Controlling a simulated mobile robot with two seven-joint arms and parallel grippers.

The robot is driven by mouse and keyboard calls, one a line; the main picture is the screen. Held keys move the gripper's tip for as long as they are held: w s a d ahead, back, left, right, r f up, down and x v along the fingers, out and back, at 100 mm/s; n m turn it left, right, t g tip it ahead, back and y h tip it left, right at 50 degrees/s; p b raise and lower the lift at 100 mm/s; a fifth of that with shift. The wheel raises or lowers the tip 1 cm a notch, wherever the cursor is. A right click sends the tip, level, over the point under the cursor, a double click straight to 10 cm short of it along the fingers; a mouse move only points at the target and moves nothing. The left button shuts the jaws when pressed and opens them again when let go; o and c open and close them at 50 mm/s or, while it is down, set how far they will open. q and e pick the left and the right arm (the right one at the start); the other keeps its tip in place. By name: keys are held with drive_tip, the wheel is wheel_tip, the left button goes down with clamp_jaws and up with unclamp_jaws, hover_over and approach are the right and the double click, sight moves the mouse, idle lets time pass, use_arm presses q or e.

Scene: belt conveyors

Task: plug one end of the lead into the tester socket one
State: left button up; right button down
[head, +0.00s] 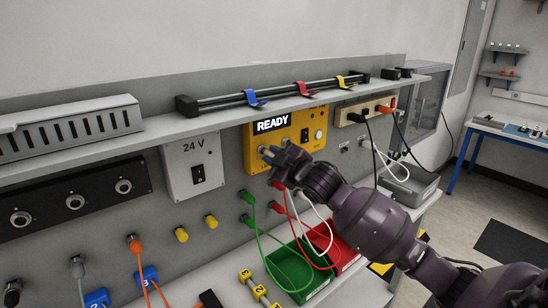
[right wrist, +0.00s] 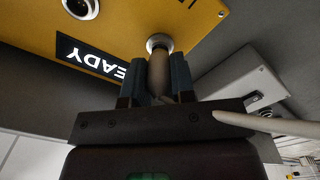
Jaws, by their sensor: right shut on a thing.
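The yellow tester (head: 254,134) is on the back wall, with READY on its display. It also shows in the right wrist view (right wrist: 200,15). My right gripper (head: 276,156) is at the tester's lower left. The lead's pale cable (right wrist: 262,122) runs off to the right in the wrist view. My left gripper is not in view.
A shelf (head: 220,116) with a rail of coloured clips runs above the tester. The 24 V box (head: 193,176) is to its left. Green (head: 300,284) and red (head: 349,257) bins stand below, with green, red and white cables hanging near my right arm.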

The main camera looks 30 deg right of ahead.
drive_tip(key=shift+w, duration=0.4)
idle(0.3)
drive_tip(key=c, duration=0.9)
unclamp_jaws()
drive_tip(key=shift+s, duration=0.1)
drive_tip(key=s, duration=0.3)
drive_tip(key=s+b, duration=0.1)
drive_tip(key=s, duration=0.6)
drive_tip(key=shift+s+d+b, duration=0.3)
drive_tip(key=shift+d+b, duration=0.1)
drive_tip(key=shift+f, duration=0.1)
